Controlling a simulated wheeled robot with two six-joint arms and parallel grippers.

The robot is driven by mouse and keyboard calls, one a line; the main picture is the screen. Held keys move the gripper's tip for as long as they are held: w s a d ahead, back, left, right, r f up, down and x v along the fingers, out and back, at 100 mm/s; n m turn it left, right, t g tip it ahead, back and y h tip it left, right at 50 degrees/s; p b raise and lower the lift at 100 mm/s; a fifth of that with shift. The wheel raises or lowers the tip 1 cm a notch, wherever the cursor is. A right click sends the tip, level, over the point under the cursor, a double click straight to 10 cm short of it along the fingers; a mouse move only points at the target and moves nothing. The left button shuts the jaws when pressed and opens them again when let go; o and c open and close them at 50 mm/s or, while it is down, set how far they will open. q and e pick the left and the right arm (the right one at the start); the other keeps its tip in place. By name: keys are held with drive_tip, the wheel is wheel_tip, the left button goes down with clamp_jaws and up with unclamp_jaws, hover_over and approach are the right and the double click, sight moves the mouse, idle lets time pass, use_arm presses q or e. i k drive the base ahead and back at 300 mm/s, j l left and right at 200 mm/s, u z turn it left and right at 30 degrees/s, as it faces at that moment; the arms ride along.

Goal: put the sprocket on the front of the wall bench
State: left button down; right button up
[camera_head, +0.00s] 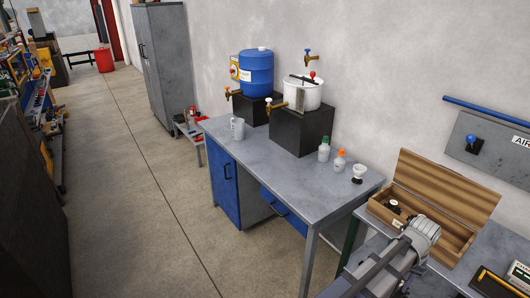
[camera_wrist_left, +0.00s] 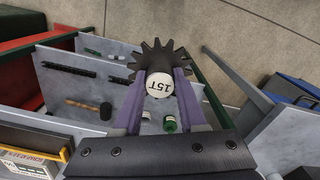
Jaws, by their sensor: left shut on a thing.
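The sprocket (camera_wrist_left: 160,52) is dark and toothed, with a white hub marked 15T. My left gripper (camera_wrist_left: 159,78) is shut on it, its purple fingers on either side of the hub. In the head view one of my arm links (camera_head: 405,250) covers part of the lower right; I cannot make out the sprocket there. A grey-topped bench (camera_head: 313,190) with blue fronts stands along the wall, and another grey surface (camera_head: 487,250) continues at the right. I cannot tell which is the wall bench. My right gripper is in neither view.
A blue drum (camera_head: 257,72) and white pot (camera_head: 302,93) stand on black blocks. A jug (camera_head: 237,129), bottles (camera_head: 340,161) and white cup (camera_head: 359,173) stand on the blue-fronted bench. An open wooden box (camera_head: 445,227) is at the right. A mallet (camera_wrist_left: 90,107) lies below my left gripper.

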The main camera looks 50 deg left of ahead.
sight(276, 165)
drive_tip(key=i+j, duration=0.1)
drive_tip(key=j, duration=0.4)
drive_tip(key=i+j, duration=0.1)
drive_tip(key=j, duration=0.45)
drive_tip(key=i+j, duration=0.1)
drive_tip(key=j, duration=0.95)
drive_tip(key=i+j, duration=0.15)
drive_tip(key=j, duration=0.35)
drive_tip(key=i+j, duration=0.1)
drive_tip(key=j, duration=0.45)
drive_tip(key=i+j, duration=0.1)
drive_tip(key=j, duration=0.4)
drive_tip(key=i+j, duration=0.1)
drive_tip(key=j, duration=0.45)
